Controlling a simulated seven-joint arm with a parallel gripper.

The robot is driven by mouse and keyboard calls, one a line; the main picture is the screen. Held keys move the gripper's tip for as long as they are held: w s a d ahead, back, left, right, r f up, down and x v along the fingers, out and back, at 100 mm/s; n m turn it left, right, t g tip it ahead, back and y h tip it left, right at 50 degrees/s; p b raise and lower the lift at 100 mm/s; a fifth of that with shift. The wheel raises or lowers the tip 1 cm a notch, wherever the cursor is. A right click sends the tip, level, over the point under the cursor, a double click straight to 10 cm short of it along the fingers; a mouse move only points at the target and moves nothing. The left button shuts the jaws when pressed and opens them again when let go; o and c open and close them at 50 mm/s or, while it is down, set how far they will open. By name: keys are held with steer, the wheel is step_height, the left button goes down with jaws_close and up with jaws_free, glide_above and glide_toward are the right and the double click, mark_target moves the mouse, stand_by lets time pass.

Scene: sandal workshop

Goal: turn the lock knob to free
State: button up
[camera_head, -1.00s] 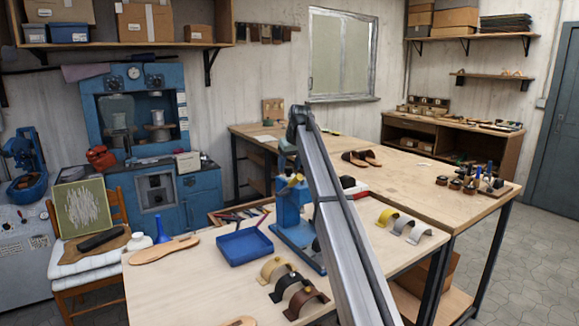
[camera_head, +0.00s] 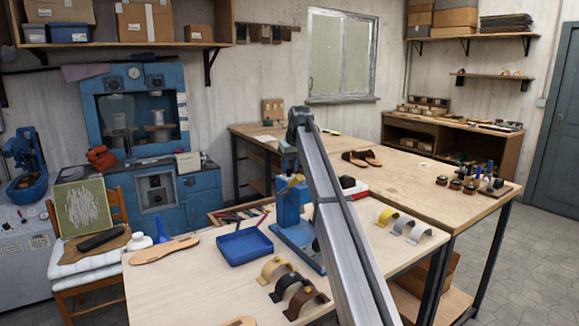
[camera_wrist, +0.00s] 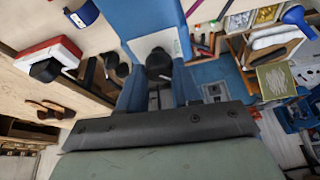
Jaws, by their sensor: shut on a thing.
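The blue press (camera_head: 290,205) stands on the front table, partly hidden behind my arm in the head view. In the wrist view its blue body (camera_wrist: 150,18) fills the top middle. A round black knob (camera_wrist: 158,60) shows in front of it, and I take this for the lock knob. My gripper (camera_wrist: 158,76) is at the knob and shut on it. The dark hand hides most of the contact, and the finger edges are hard to make out. The knob's turn angle cannot be read.
A blue tray (camera_head: 244,247) lies left of the press. Several curved straps (camera_head: 285,280) stand in front, and more (camera_head: 405,227) to the right. A red and white box (camera_wrist: 50,58) with a black knob-like part is close by in the wrist view.

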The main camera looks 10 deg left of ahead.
steer(key=shift+n, duration=0.4)
steer(key=n, duration=0.2)
steer(key=n+g+y, duration=0.1)
steer(key=n, duration=0.1)
steer(key=shift+w+d+n+g, duration=0.1)
steer(key=shift+w+n+g, duration=0.1)
steer(key=shift+n+g, duration=0.1)
steer(key=n+g, duration=0.1)
steer(key=n, duration=0.3)
steer(key=shift+n+g+y, duration=0.3)
steer(key=shift+n+g, duration=0.1)
steer(key=o, duration=1)
steer(key=shift+o, duration=0.2)
steer(key=shift+w+r, duration=0.1)
steer(key=v, duration=1.3)
steer(key=shift+d+r, duration=0.2)
steer(key=shift+r, duration=0.05)
